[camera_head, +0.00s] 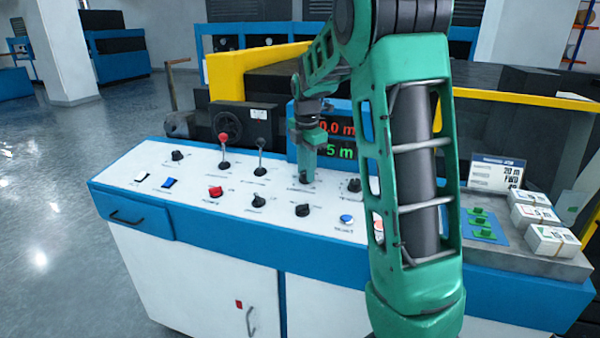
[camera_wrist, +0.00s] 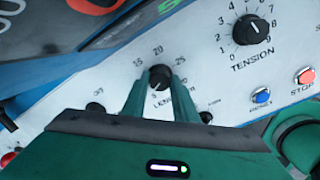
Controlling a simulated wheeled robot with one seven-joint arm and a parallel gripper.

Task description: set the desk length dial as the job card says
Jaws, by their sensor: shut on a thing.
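The black length dial (camera_wrist: 160,74) is between the two green fingers of my gripper (camera_wrist: 157,88) in the wrist view. The gripper is shut on the dial. Figures 15, 20 and 25 show around its upper side; the fingers hide part of the scale, and the pointer's setting is hard to read. In the head view my gripper (camera_head: 304,174) reaches down to the dial on the white desk top. The job card (camera_head: 497,172) stands at the right and reads 20 m, FWD and a partly hidden last line. The display (camera_head: 335,140) shows red 0.0 m and green 5 m, partly covered by my arm.
The tension dial (camera_wrist: 250,31), blue button (camera_wrist: 261,95) and red stop button (camera_wrist: 304,76) are right of the length dial. Two levers (camera_head: 224,145) stand left of my gripper. White packs (camera_head: 552,243) and green pieces (camera_head: 482,225) lie at the desk's right end.

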